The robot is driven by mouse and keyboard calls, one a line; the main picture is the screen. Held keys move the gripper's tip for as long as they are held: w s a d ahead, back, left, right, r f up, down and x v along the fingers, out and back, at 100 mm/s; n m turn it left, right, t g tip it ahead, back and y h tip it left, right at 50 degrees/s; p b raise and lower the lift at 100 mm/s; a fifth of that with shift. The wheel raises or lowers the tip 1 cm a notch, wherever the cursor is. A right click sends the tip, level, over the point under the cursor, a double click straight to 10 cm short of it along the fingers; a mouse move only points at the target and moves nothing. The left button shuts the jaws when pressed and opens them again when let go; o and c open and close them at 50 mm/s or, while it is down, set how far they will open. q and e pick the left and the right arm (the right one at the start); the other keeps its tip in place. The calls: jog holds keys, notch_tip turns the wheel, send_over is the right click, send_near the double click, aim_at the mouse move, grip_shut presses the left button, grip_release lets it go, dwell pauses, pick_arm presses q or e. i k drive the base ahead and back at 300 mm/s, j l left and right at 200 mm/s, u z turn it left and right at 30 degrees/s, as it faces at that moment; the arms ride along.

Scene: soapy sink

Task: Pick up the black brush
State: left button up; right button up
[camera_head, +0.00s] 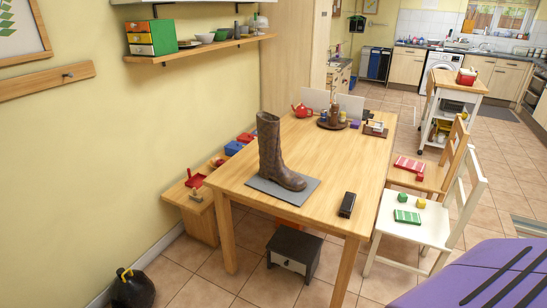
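A small black block-shaped object (347,204), which looks like the black brush, lies on the wooden table (335,152) near its front right corner. It lies apart from the other things on the table. Its bristles cannot be made out at this size. A tall brown boot (272,152) stands upright to its left on a grey mat (268,191). Neither of my grippers shows in the head view.
A red teapot (302,111) and a round tray with small items stand at the table's back. A white chair (408,222) and a wooden chair (431,171) stand to the right. A dark stool with a drawer (293,251) stands under the table's front. The brush's surroundings are clear.

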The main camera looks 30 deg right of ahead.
aim_at(347, 204)
jog(key=z, duration=1.7)
